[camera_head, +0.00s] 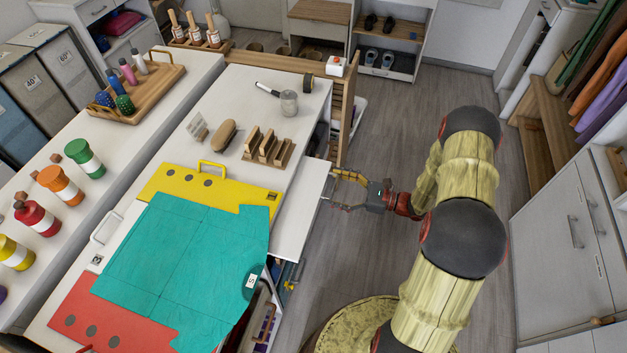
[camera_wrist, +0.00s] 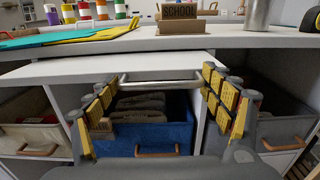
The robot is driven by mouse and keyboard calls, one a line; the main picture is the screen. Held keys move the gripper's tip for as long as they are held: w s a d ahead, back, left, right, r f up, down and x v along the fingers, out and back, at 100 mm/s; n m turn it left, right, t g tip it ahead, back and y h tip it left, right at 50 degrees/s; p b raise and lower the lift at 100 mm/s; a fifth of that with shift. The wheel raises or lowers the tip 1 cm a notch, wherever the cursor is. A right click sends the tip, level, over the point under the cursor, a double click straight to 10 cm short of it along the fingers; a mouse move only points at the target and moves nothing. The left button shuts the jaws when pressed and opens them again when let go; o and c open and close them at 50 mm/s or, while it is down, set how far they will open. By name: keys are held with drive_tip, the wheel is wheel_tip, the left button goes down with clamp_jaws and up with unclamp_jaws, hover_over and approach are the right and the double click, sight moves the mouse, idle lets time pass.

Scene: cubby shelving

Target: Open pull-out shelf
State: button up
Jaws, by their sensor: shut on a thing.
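The white pull-out shelf (camera_head: 300,215) sticks out from under the right side of the white table top. In the wrist view its white panel (camera_wrist: 100,68) shows below the table edge, with a metal bar handle (camera_wrist: 160,82) on its front. My gripper (camera_head: 330,188) is at the shelf's front edge. In the wrist view my gripper (camera_wrist: 160,92) has its yellow-padded fingers at both ends of the handle, shut on it. The exact finger contact is partly hidden.
A blue bin (camera_wrist: 150,136) with a wooden handle sits in the cubby below the shelf. The table top holds a teal cloth (camera_head: 200,255), a brush (camera_head: 223,134) and a wooden holder (camera_head: 268,148). Grey floor (camera_head: 400,100) is clear beyond my arm.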

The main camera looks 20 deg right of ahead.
drive_tip(key=v, duration=2.1)
drive_tip(key=shift+p, duration=0.4)
drive_tip(key=shift+c, duration=0.2)
drive_tip(key=shift+r, duration=0.1)
drive_tip(key=o, duration=1.4)
drive_tip(key=shift+o, duration=1.3)
drive_tip(key=shift+d, duration=0.2)
drive_tip(key=v, duration=1.2)
drive_tip(key=shift+s, duration=0.15)
drive_tip(key=shift+a, duration=0.25)
